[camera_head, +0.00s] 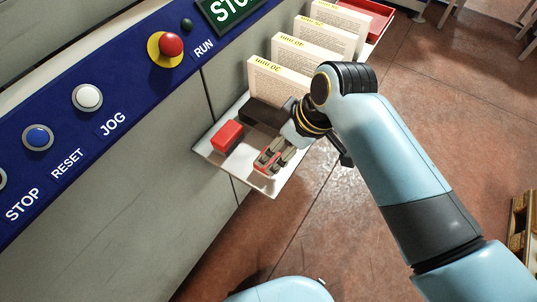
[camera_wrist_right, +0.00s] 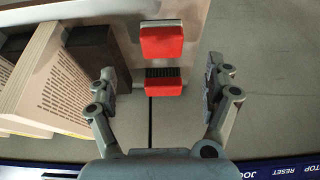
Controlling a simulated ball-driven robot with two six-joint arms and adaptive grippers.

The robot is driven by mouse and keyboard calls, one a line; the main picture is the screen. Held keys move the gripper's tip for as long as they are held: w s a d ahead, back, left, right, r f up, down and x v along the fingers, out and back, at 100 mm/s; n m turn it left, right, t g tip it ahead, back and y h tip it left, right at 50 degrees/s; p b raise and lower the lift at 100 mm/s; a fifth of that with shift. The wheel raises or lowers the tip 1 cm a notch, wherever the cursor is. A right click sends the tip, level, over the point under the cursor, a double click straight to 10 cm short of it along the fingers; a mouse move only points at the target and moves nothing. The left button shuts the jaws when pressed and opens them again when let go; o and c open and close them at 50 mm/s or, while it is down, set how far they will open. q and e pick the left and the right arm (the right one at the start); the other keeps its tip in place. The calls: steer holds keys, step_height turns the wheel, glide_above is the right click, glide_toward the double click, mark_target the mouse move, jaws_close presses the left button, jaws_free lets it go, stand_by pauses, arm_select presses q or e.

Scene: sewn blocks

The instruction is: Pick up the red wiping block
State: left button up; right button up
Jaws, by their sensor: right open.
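Two red blocks are on a white tray. In the head view one red block (camera_head: 227,136) lies clear on the left part of the tray. The other red block (camera_head: 267,162) is partly hidden by the fingers of my right gripper (camera_head: 268,157). In the right wrist view a plain red block (camera_wrist_right: 162,40) shows above a red block with a black ribbed strip (camera_wrist_right: 163,87). My right gripper (camera_wrist_right: 161,78) is open, its fingers apart to the left and right of the ribbed block. Contact cannot be told. My left gripper is out of view.
The white tray (camera_head: 270,187) projects from a grey machine with a blue button panel (camera_head: 128,86). A dark block (camera_head: 262,114) lies between the red blocks and several upright cream book-like blocks (camera_head: 275,84). A red tray (camera_head: 374,18) is farther back. Open floor lies right.

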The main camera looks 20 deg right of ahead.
mark_target(256, 168)
steer(key=b+x, duration=0.1)
steer(key=x, duration=0.7)
steer(key=shift+a+f, duration=0.1)
steer(key=shift+a, duration=0.05)
steer(key=c, duration=1.3)
